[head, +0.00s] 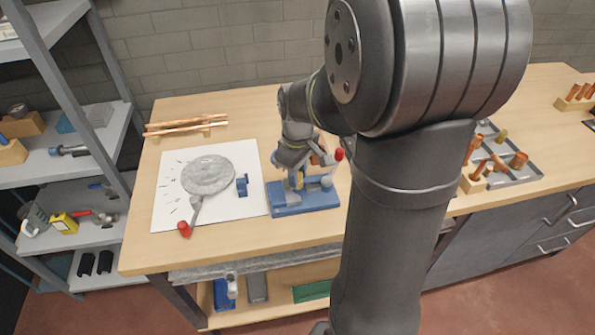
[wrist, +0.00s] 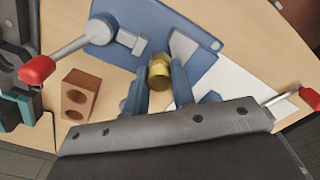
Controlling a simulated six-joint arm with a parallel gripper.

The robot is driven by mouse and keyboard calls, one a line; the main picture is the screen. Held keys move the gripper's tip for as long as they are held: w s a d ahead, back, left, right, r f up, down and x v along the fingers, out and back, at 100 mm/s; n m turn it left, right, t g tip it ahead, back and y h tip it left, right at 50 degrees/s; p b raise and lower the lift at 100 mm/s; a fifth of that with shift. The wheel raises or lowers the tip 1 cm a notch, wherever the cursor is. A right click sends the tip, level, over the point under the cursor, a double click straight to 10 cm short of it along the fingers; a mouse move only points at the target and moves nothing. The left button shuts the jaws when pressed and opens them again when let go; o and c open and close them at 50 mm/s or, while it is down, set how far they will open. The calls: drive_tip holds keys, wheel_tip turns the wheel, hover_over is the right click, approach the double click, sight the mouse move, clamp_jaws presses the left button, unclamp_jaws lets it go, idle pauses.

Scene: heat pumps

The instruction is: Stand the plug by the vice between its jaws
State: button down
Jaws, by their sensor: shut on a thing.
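The brass plug (wrist: 158,74) is between the two fingers of my gripper (wrist: 160,82) in the wrist view. In the head view the plug is a small yellow spot (head: 298,180) below my gripper (head: 294,170). The blue vice (head: 306,200) stands on the bench beside the white sheet, with its base under my gripper. The wrist view shows the vice's flat blue base (wrist: 185,25) and its grey handle with a red knob (wrist: 37,70). My gripper hides much of the vice's jaws. I cannot tell whether the plug touches them.
A brown block with two holes (wrist: 80,95) lies near the vice. The white sheet (head: 165,208) carries a grey disc (head: 208,175), a red-ended tool (head: 184,229) and a small blue part (head: 242,184). Copper pipes (head: 186,127) lie behind; a tray (head: 520,178) is right.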

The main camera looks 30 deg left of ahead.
drive_tip(key=shift+f, duration=1.3)
drive_tip(key=c, duration=1.1)
unclamp_jaws()
wheel_tip(320, 180, up, 18)
drive_tip(key=shift+f, duration=0.25)
wheel_tip(320, 180, down, 18)
drive_tip(key=shift+r, duration=0.45)
